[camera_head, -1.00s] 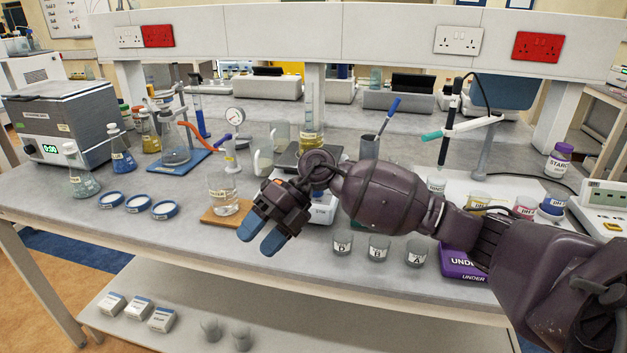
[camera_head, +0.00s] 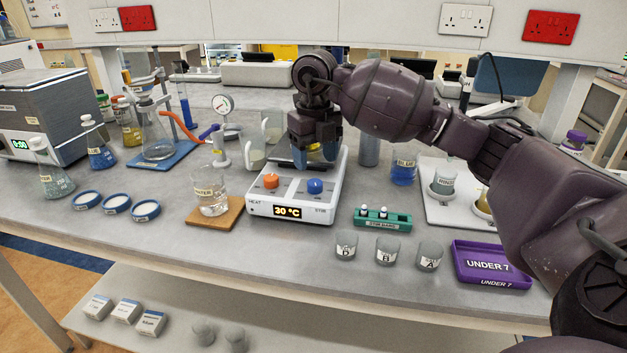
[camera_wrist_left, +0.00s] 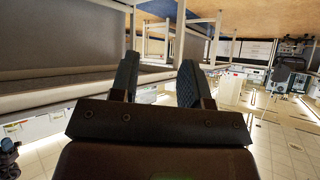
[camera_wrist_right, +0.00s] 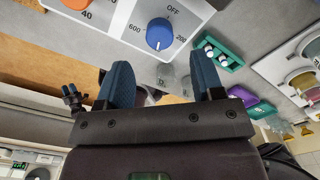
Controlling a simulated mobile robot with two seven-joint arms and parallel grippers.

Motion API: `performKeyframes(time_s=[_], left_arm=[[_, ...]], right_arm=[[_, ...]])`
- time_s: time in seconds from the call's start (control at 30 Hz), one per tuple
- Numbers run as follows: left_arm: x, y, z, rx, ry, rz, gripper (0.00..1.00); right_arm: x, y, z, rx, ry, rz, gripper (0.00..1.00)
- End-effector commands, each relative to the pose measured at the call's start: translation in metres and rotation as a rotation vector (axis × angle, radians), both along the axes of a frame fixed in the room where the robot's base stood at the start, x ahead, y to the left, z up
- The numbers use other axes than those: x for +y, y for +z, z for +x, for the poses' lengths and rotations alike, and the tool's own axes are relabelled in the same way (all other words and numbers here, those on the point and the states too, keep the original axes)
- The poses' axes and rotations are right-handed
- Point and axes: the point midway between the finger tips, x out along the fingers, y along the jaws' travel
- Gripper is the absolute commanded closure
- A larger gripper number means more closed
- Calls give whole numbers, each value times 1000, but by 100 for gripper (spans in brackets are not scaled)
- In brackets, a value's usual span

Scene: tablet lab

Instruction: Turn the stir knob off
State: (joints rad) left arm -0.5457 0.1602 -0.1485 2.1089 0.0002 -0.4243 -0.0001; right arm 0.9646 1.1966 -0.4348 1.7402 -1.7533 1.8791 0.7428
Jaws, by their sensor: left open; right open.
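The stir knob (camera_head: 315,186) is blue and sits on the front right of the white hotplate (camera_head: 290,205), above the word STIR. In the right wrist view the stir knob (camera_wrist_right: 160,33) shows with OFF, 600 and 200 printed round it; I cannot tell its setting for sure. My right gripper (camera_head: 315,155) is open and empty, fingers pointing down over the hotplate. In its wrist view the right gripper (camera_wrist_right: 158,72) has the knob ahead, roughly between the fingertips and apart from them. My left gripper (camera_wrist_left: 158,70) is open, empty and away from the bench.
An orange heat knob (camera_head: 271,181) sits left of the stir knob. A water beaker (camera_head: 211,195) stands to the left. Glassware stands behind.

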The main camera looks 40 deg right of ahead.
Motion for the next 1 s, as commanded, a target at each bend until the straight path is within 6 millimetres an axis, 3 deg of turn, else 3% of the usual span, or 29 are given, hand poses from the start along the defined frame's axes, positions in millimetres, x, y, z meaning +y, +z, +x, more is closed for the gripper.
performKeyframes(time_s=[0.1,0.3,0.77,0.8,1.0], left_arm=[[0,-5,-1,6,0,0,57],[-1,-5,3,0,-1,-2,57],[-4,-1,9,-15,6,-12,57],[-4,-1,8,-14,6,-12,57],[-3,-5,3,0,7,-9,57]], right_arm=[[0,-25,0,6,1,1,39],[0,-49,0,4,1,1,39],[0,-59,0,-1,1,2,39],[0,-59,0,-1,1,2,40],[1,-59,0,0,1,2,71]])
